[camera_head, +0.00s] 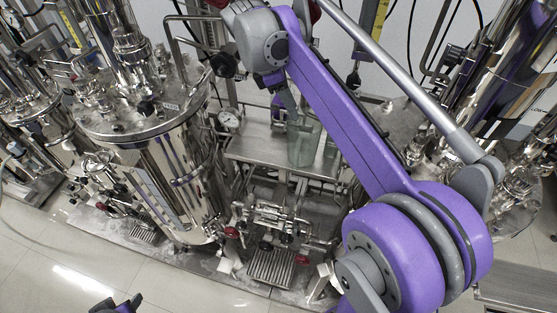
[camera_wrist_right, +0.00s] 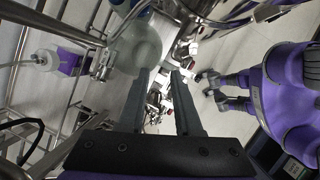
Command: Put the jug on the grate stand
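A pale translucent jug (camera_head: 304,148) stands on a steel shelf (camera_head: 255,150) in the middle of the head view, partly hidden by my right arm. It also shows in the right wrist view (camera_wrist_right: 135,48). My right gripper (camera_wrist_right: 160,72) is open; its left fingertip overlaps the jug's edge in the wrist view, and I cannot tell whether they touch. A ridged metal grate (camera_head: 271,268) sits low in front of the shelf; I cannot tell whether it is the grate stand. My left gripper (camera_head: 118,303) is at the bottom edge of the head view, apparently open and empty.
A large steel vessel (camera_head: 165,165) stands left of the shelf. Valves and pipes with red knobs (camera_head: 285,220) lie below it. A white bottle with a purple label (camera_wrist_right: 66,62) is at the left in the wrist view. The tiled floor (camera_head: 60,270) is clear at front left.

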